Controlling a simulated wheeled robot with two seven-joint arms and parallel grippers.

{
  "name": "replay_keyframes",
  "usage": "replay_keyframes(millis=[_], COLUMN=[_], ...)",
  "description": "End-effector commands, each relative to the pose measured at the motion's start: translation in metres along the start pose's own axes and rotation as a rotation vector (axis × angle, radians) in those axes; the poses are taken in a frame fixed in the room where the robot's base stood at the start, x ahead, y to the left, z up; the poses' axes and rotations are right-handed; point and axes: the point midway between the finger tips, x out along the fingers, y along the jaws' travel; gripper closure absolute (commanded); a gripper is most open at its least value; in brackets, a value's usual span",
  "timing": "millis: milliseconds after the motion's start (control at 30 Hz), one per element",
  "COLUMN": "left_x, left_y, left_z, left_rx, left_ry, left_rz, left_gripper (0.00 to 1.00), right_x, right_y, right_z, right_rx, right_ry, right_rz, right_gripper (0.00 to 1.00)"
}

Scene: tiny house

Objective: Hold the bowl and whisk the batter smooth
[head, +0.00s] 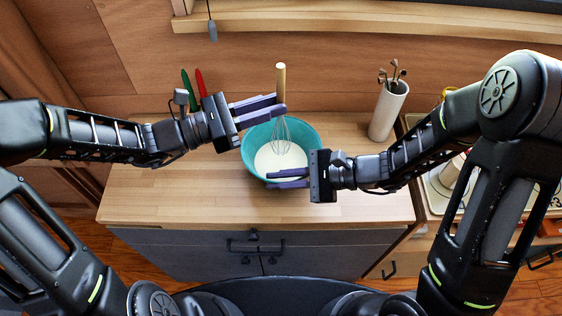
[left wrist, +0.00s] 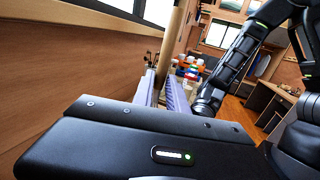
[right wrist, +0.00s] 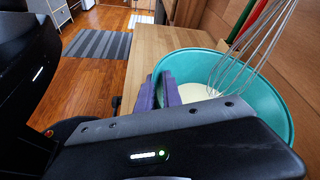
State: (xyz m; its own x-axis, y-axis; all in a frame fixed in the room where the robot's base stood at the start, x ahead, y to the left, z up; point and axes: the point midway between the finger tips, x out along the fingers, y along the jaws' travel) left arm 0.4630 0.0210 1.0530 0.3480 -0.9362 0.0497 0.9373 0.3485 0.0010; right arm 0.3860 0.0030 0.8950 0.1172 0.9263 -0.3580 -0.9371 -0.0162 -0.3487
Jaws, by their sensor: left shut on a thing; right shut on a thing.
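The teal bowl (head: 252,138) stands on the wooden counter with pale batter (head: 275,160) in it. It also shows in the right wrist view (right wrist: 276,100). The whisk (head: 281,80) is upright over the bowl, its wooden handle on top and its wire loops (right wrist: 245,62) reaching down into the bowl. Whether the wires touch the batter is hard to tell. My left gripper (head: 268,108) is shut on the whisk handle, which also shows in the left wrist view (left wrist: 172,40). My right gripper (head: 285,179) is shut on the bowl's near rim, one finger inside and one outside.
A white holder (head: 387,112) with several utensils stands at the counter's right. Red and green handles (head: 200,82) stand behind my left wrist. The wooden wall (head: 130,60) rises close behind the counter. The counter's front left (head: 150,200) is clear.

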Motion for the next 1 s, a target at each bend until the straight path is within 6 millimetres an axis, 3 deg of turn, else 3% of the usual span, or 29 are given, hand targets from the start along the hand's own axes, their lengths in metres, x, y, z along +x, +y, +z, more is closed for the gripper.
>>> replay_keyframes(millis=[533,1000], left_x=[0.002,0.003], left_y=[0.0,0.0], left_z=[0.047,0.052], left_rx=[0.004,0.0], left_ry=[0.0,0.0], left_rz=[0.0,0.001], left_gripper=[1.0,1.0], right_x=[0.0,0.0], right_y=[0.001,0.001], right_z=[-0.002,-0.002], right_rx=[0.003,0.003], right_ry=[0.004,0.004], right_rz=[0.001,0.001], right_gripper=[1.0,1.0])
